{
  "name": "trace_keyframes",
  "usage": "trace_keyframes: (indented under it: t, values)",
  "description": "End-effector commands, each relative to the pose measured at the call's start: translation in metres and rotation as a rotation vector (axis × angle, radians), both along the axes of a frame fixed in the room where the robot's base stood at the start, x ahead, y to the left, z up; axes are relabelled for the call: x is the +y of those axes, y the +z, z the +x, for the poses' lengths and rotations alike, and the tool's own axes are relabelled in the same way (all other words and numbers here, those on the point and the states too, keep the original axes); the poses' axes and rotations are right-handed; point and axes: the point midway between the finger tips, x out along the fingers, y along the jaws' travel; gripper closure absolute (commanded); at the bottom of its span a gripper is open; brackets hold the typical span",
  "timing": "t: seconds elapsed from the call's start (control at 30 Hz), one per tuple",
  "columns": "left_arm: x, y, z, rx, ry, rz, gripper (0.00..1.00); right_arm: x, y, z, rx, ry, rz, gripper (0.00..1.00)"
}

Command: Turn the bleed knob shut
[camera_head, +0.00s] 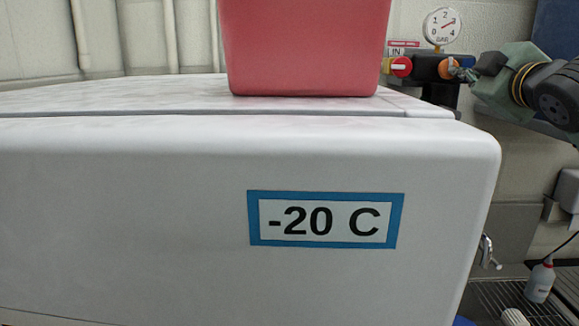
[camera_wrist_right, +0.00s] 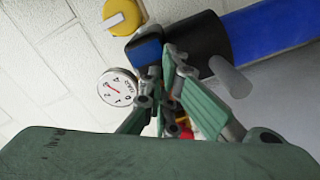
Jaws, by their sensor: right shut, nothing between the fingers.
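In the head view a dark manifold (camera_head: 425,66) carries a red round knob (camera_head: 401,67) with a white bar on a yellow collar, below an "IN" label. An orange knob (camera_head: 448,68) sits to its right; no label for the bleed knob is readable. A round pressure gauge (camera_head: 443,26) stands above; it also shows in the wrist view (camera_wrist_right: 118,87). My right gripper (camera_head: 465,71) comes from the right, shut and empty, its tips at or just beside the orange knob; contact is unclear. In the wrist view its fingers (camera_wrist_right: 170,72) hide part of the manifold. My left gripper is not in view.
A white freezer (camera_head: 180,210) marked "-20 C" fills the foreground. A red box (camera_head: 305,45) stands on its lid, left of the manifold. A wash bottle (camera_head: 540,281) and a tap (camera_head: 487,250) are at lower right. A yellow disc (camera_wrist_right: 122,17) shows in the wrist view.

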Motion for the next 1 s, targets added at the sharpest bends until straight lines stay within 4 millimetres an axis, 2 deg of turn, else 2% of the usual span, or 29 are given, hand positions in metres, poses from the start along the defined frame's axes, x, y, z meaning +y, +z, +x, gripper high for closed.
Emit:
trace_keyframes:
  t: [1.0]
  values:
    - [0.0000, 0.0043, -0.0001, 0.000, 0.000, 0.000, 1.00, 0.0061, 0.0016, 0.0015, 0.001, 0.003, 0.000, 1.00]
